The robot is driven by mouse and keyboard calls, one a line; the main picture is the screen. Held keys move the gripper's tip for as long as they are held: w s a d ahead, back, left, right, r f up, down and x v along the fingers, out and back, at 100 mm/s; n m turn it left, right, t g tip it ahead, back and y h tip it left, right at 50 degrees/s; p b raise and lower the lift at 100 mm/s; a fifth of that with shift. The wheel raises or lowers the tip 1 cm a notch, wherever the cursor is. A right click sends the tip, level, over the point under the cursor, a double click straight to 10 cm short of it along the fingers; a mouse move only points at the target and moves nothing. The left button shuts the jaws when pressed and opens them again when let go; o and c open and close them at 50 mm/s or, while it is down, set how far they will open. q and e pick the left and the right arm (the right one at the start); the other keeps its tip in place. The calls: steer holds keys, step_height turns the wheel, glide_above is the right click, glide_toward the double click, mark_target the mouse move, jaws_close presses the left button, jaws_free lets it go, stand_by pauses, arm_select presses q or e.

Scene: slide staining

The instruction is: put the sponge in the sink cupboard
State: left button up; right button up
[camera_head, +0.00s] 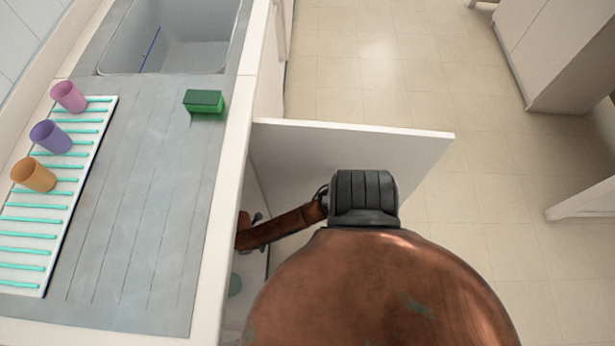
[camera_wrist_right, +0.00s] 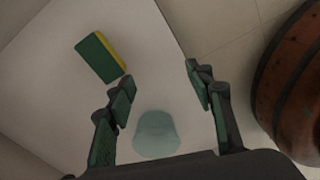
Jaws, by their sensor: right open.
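A green-and-yellow sponge (camera_wrist_right: 100,57) lies on a pale flat surface inside the sink cupboard in the right wrist view. My right gripper (camera_wrist_right: 160,75) is open and empty, its left finger close to the sponge's lower corner; whether they touch I cannot tell. My left gripper is in neither view.
A pale teal cup-like thing (camera_wrist_right: 156,132) is between my right fingers in view. On the counter are a green block (camera_head: 204,102), a striped rack (camera_head: 22,243), and pink (camera_head: 68,96), purple (camera_head: 50,137) and orange (camera_head: 33,175) cups.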

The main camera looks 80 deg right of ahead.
steer(key=s+a+m, duration=0.4)
steer(key=s+m, duration=0.1)
steer(key=s, duration=0.7)
steer(key=s+d+r+m, duration=0.1)
steer(key=s+r+m, duration=0.2)
steer(key=s+m, duration=0.2)
steer(key=s+d+r+m, duration=0.1)
steer(key=s+r+m, duration=0.3)
steer(key=s, duration=0.6)
steer(key=shift+s+d+m+h, duration=0.15)
steer(key=shift+d+m+h, duration=0.15)
steer(key=shift+m, duration=0.3)
